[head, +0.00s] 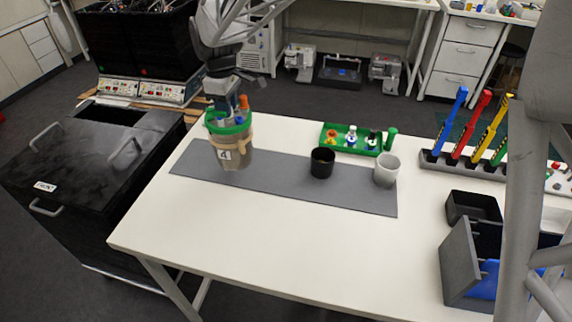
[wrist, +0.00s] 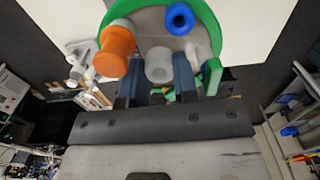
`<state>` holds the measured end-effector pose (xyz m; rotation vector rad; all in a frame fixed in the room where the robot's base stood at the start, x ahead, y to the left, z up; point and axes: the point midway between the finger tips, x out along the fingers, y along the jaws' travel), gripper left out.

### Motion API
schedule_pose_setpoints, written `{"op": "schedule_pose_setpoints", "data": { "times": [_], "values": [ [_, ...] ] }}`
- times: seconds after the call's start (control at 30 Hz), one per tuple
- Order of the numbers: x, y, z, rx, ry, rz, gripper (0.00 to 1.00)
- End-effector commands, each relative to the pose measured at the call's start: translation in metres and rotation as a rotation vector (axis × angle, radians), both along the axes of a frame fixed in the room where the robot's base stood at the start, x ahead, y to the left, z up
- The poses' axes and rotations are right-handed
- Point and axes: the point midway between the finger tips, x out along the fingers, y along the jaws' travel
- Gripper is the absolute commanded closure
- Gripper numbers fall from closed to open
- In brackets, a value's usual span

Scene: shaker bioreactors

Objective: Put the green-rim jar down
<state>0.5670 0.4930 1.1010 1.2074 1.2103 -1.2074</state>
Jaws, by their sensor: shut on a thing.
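The green-rim jar (head: 236,157) is a tan vessel with a green rim and a label reading 4. It is upright over the left part of the grey mat (head: 290,188); I cannot tell whether its base touches the mat. My gripper (head: 226,104) is above its top and shut on it. In the wrist view, the fingers of my gripper (wrist: 158,80) sit either side of a pale port on the lid. The green rim (wrist: 207,18), an orange cap (wrist: 113,50) and a blue port (wrist: 180,18) also show there.
A black cup (head: 322,163) and a light grey cup (head: 386,171) stand on the mat to the right. Behind them is a green tray (head: 328,146) with small bottles. A rack of coloured tools (head: 465,165) and black bins (head: 472,206) are at right. The front table is clear.

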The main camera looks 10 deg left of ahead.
Motion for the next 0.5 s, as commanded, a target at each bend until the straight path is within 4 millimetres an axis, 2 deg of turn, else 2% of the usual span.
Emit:
{"op": "schedule_pose_setpoints", "data": {
  "times": [0.03,0.2,0.33,0.5],
  "values": [
    [-0.013,0.002,0.0,0.001,-0.001,0.004,1.0],
    [-0.047,0.003,-0.007,0.002,-0.002,0.001,1.0],
    [-0.064,0.004,-0.01,0.002,-0.002,-0.001,1.0],
    [-0.073,0.004,-0.013,0.001,-0.001,-0.002,1.0]
  ]
}}
